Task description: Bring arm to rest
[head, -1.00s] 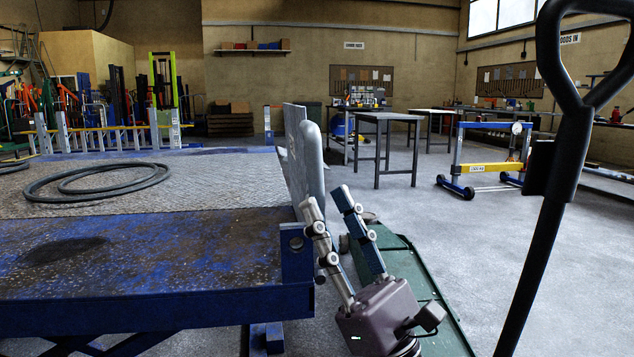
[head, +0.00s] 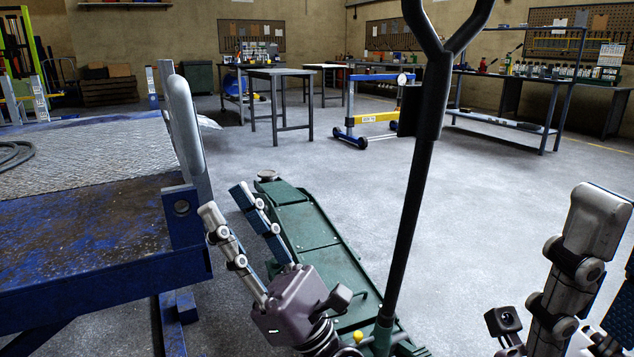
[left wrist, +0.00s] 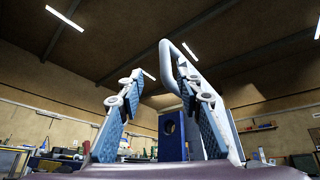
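The green trolley jack (head: 315,250) lies on the floor, right of the blue lift table. Its black handle (head: 418,190) rises from the near end to a loop cut off by the top edge. My left gripper (head: 224,200) stands between table and jack, fingers up, in front of part of the jack. Its fingers are apart with nothing held; the left wrist view shows the same gap (left wrist: 153,65). My right gripper (head: 612,225) is at the lower right, right of the handle and cut off by the picture edge, so its opening is unclear.
The blue lift table (head: 90,235) fills the left, with a pale upright guard (head: 186,125) at its end, close to my left gripper. A blue and yellow wheeled frame (head: 375,115) and workbenches (head: 280,76) stand farther back. The floor right of the jack is clear.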

